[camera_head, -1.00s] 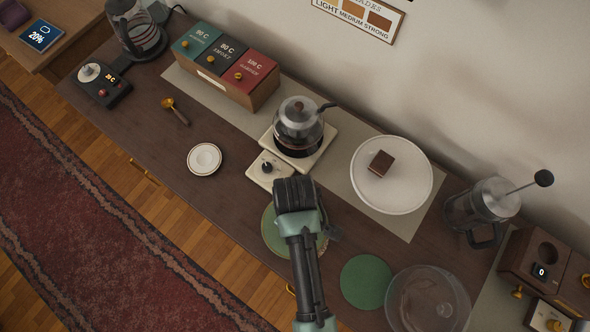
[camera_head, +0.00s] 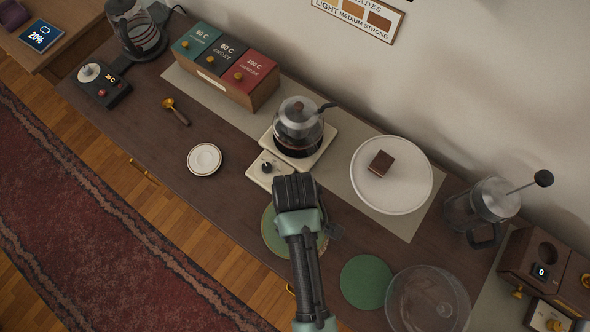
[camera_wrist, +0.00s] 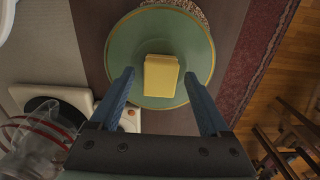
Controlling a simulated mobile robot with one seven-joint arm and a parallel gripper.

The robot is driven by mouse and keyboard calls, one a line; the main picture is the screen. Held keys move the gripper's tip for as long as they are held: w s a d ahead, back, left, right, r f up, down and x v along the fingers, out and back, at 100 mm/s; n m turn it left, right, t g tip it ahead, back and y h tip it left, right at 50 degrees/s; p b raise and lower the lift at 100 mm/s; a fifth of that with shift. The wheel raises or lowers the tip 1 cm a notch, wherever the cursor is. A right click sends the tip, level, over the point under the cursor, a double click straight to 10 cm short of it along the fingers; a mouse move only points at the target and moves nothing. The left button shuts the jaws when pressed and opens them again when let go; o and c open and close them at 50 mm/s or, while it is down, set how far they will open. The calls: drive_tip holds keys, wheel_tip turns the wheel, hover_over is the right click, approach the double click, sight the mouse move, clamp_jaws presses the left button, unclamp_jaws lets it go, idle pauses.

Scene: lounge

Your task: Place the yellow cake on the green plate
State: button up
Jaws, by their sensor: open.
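The yellow cake (camera_wrist: 161,76) is a small block. In the wrist view it rests on the green plate (camera_wrist: 125,50), a round plate with a gold rim, near its middle. My gripper (camera_wrist: 159,77) is open, with one finger on each side of the cake and a visible gap to it. In the head view my gripper (camera_head: 295,190) hangs over the counter and hides the cake and part of the green plate (camera_head: 273,238).
A coffee pot (camera_head: 298,125) on a white burner stands just behind my gripper. A white stand (camera_head: 405,190) with a brown cake (camera_head: 380,163) is to the right. A darker green disc (camera_head: 366,282) and a glass dome (camera_head: 428,300) lie front right. A saucer (camera_head: 204,159) sits left.

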wheel_tip(320, 180, up, 11)
drive_tip(key=p, duration=0.1)
idle(0.7)
